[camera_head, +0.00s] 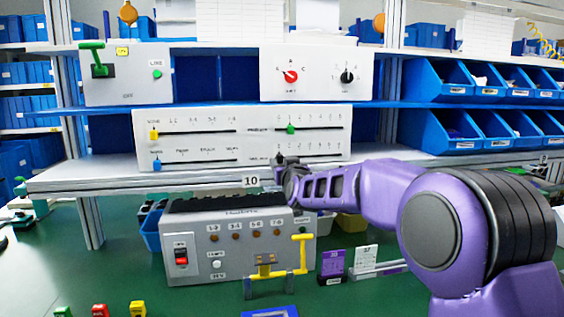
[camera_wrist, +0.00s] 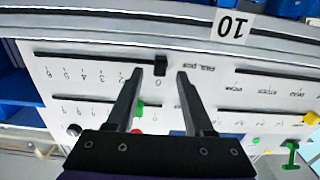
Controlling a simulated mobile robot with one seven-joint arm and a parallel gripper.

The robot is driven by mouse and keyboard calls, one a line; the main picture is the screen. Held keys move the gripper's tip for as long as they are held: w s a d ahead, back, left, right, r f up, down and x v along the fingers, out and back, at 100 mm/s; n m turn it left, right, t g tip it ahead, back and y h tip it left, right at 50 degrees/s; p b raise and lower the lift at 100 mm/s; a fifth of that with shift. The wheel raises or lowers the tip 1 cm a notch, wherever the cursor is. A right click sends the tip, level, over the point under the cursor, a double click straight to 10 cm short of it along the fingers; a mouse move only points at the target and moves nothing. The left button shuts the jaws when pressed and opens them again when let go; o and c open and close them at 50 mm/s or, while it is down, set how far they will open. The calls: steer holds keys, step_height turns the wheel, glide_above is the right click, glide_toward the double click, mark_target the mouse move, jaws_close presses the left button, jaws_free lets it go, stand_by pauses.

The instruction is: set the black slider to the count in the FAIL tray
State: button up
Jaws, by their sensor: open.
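The black slider (camera_wrist: 160,65) shows in the wrist view on a white panel (camera_wrist: 60,85), near the 0 end of its slot, beside the label "FAIL pcs". The numbers rise toward the left in that upside-down view. My gripper (camera_wrist: 160,72) is open, with one finger on each side of the slider; contact cannot be told. In the head view my gripper (camera_head: 284,164) is at the lower right slot of the panel (camera_head: 243,146) and hides most of the slider. I cannot make out a FAIL tray or its contents in either view.
Green (camera_head: 290,128), yellow (camera_head: 153,134) and blue (camera_head: 156,165) sliders share the panel. A shelf edge with a "10" tag (camera_head: 251,181) runs just below it. A grey control box (camera_head: 240,240) with a yellow handle (camera_head: 303,255) stands on the green table. Blue bins (camera_head: 440,80) are at right.

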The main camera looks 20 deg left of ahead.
mark_target(280, 158)
steer(key=shift+x, duration=1.1)
jaws_close()
stand_by(0.8)
